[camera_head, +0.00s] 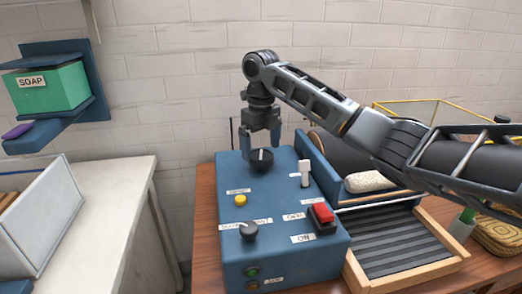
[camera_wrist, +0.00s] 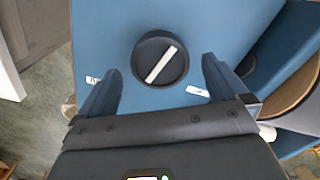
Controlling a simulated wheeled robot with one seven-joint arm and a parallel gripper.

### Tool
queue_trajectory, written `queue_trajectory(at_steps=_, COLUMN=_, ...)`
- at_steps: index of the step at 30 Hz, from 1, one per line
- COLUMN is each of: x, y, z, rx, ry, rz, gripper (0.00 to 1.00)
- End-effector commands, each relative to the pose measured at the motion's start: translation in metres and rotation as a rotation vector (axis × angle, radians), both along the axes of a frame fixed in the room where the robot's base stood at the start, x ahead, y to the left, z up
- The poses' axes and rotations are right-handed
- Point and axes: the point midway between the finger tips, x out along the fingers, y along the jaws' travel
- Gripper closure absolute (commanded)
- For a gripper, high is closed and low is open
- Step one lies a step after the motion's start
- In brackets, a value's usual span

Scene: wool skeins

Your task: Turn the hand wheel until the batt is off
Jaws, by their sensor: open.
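A blue machine box (camera_head: 228,185) stands on a wooden table. My gripper (camera_head: 261,143) is open and points down over a round black knob (camera_head: 262,165) with a white bar on top. In the wrist view, this knob (camera_wrist: 148,48) lies ahead of and between my open fingers (camera_wrist: 160,76), with no visible contact. A tan round rim (camera_wrist: 290,82) shows at the right in the wrist view, partly cut off; I cannot tell whether it is the hand wheel.
The box also bears a red switch (camera_head: 322,214), a yellow button (camera_head: 240,200), a black dial (camera_head: 248,231) and a white lever (camera_head: 305,173). A wood-framed ribbed tray (camera_head: 455,262) lies to the right. A white counter (camera_head: 112,215) stands left, across a gap.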

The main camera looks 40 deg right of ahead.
Motion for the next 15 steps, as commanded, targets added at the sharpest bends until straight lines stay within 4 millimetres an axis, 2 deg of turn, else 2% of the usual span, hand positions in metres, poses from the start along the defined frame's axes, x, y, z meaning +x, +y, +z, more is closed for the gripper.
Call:
queue_trajectory(at_steps=7, x=0.001, y=0.0, z=0.042, rx=-0.003, ry=-0.003, rz=0.001, gripper=0.0)
queue_trajectory(at_steps=12, x=0.0, y=0.0, z=0.057, rx=-0.002, ry=-0.001, rz=0.001, gripper=0.0)
queue_trajectory(at_steps=15, x=0.0, y=0.0, z=0.06, rx=-0.001, ry=0.0, rz=0.0, gripper=0.0)
